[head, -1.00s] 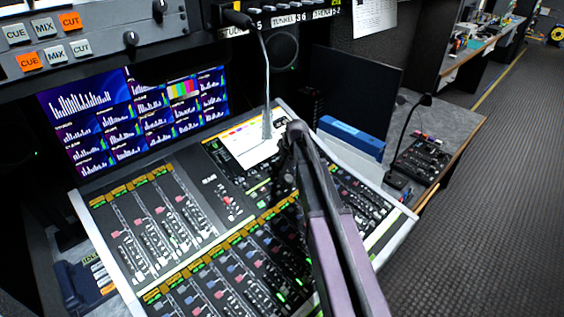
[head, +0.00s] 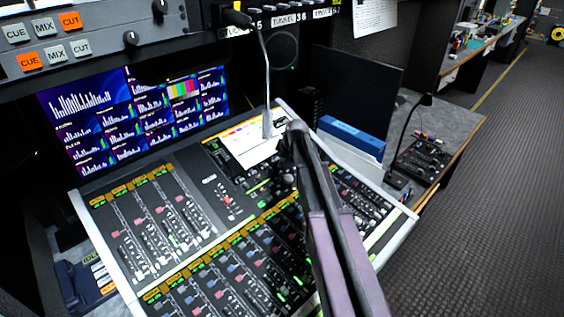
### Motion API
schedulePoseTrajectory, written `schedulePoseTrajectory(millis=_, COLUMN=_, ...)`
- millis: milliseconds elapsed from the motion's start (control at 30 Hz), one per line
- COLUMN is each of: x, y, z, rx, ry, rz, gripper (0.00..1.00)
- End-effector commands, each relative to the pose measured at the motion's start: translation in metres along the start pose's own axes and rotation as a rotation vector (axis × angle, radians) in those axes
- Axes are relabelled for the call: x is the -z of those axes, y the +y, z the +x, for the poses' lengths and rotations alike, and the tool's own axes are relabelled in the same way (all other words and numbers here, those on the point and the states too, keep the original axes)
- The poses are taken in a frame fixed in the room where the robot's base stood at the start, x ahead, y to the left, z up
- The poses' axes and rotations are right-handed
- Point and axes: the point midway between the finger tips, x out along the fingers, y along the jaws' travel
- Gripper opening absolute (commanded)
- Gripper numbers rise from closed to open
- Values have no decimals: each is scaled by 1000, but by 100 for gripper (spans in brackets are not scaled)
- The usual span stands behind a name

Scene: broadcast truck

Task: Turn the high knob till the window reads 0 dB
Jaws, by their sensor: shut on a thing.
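My gripper (head: 281,188) is small and dark at the end of my arm. It points down at the mixing console (head: 205,262), just below the right part of the console's bright screen (head: 250,139). It is shut on a small knob there, which the gripper itself hides. I cannot make out the knob's label or pointer. The dB window cannot be told apart at this size, and no reading is legible.
A gooseneck microphone (head: 266,75) reaches down over the screen. Faders and buttons fill the console around my gripper. A monitor wall (head: 150,115) stands behind. A blue box (head: 352,135) and a second gooseneck (head: 408,132) are at the right.

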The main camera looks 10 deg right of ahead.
Motion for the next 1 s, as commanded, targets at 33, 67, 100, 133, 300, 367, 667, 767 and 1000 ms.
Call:
schedulePoseTrajectory(millis=33, x=0, y=-1, z=0, rx=3, ry=-2, rz=-7, gripper=0)
schedulePoseTrajectory(millis=67, x=0, y=-1, z=0, rx=3, ry=-2, rz=-10, gripper=0)
schedulePoseTrajectory(millis=100, x=0, y=-1, z=0, rx=3, ry=-2, rz=-13, gripper=0)
schedulePoseTrajectory(millis=133, x=-1, y=-1, z=0, rx=3, ry=-2, rz=-15, gripper=0)
schedulePoseTrajectory(millis=300, x=-1, y=-1, z=0, rx=3, ry=-2, rz=-14, gripper=0)
schedulePoseTrajectory(millis=367, x=-1, y=-1, z=0, rx=3, ry=-2, rz=-14, gripper=0)
schedulePoseTrajectory(millis=667, x=0, y=-1, z=0, rx=2, ry=-1, rz=-13, gripper=62)
schedulePoseTrajectory(millis=767, x=0, y=-1, z=0, rx=1, ry=-1, rz=-13, gripper=62)
schedulePoseTrajectory(millis=1000, x=0, y=0, z=0, rx=1, ry=-1, rz=-5, gripper=62)
